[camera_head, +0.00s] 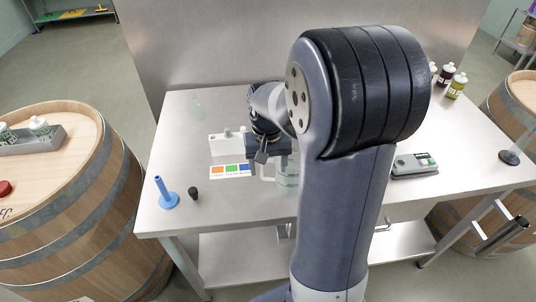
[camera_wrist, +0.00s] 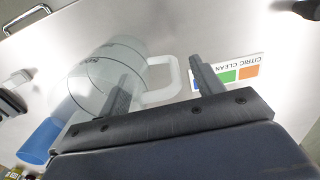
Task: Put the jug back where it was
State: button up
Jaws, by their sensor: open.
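The jug (camera_wrist: 108,72) is a clear vessel with dark markings and a white handle (camera_wrist: 172,80). In the head view the jug (camera_head: 287,176) stands on the steel table, mostly hidden behind my arm. My gripper (camera_wrist: 160,78) is open, with the handle between its two fingers. The left finger overlaps the jug's wall in the picture, and the right finger is apart from the handle. In the head view my gripper (camera_head: 266,158) is low over the table, at the jug's left side.
A "CITRIC CLEAN" colour card (camera_head: 231,171) lies left of the jug, with a white box (camera_head: 227,143) behind it. A blue stand (camera_head: 166,194) and a black stopper (camera_head: 193,193) are front left. A grey device (camera_head: 414,165) sits right. A blue cylinder (camera_wrist: 41,141) is near the jug.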

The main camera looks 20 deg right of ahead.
notch_tip(320, 180, up, 12)
dwell(0.4)
jog(key=shift+a, duration=0.1)
notch_tip(320, 180, down, 12)
jog(key=shift+w+r, duration=0.1)
jog(key=shift+r, duration=1.45)
